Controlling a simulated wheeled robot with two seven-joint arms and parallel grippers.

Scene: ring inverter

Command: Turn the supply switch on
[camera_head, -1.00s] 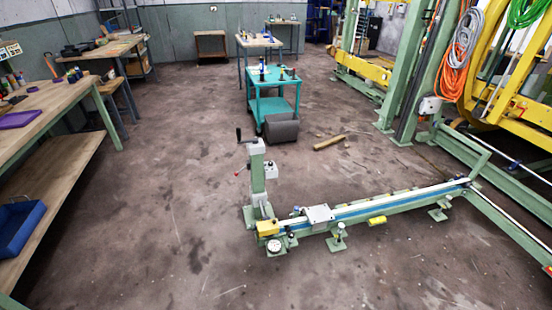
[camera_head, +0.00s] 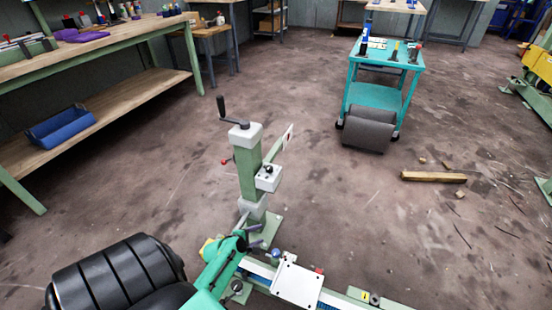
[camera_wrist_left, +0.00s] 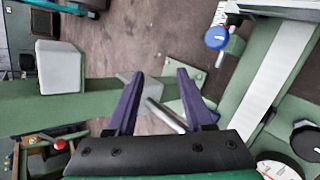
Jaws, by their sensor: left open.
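A small grey box with a black knob (camera_head: 268,177), which looks like the supply switch, is fixed to the side of the upright green post (camera_head: 248,160). I cannot read whether it is on or off. My left gripper (camera_head: 254,236) is low by the post's foot, below the box and apart from it. In the left wrist view its two purple fingers (camera_wrist_left: 160,76) are spread with nothing held between them. My right gripper is not in view.
A black crank handle (camera_head: 232,112) tops the post, and a red-knobbed lever (camera_head: 226,160) sticks out left. A rail with a white plate (camera_head: 297,284) runs right from its foot. A teal cart (camera_head: 376,95) and a wooden block (camera_head: 433,177) stand beyond.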

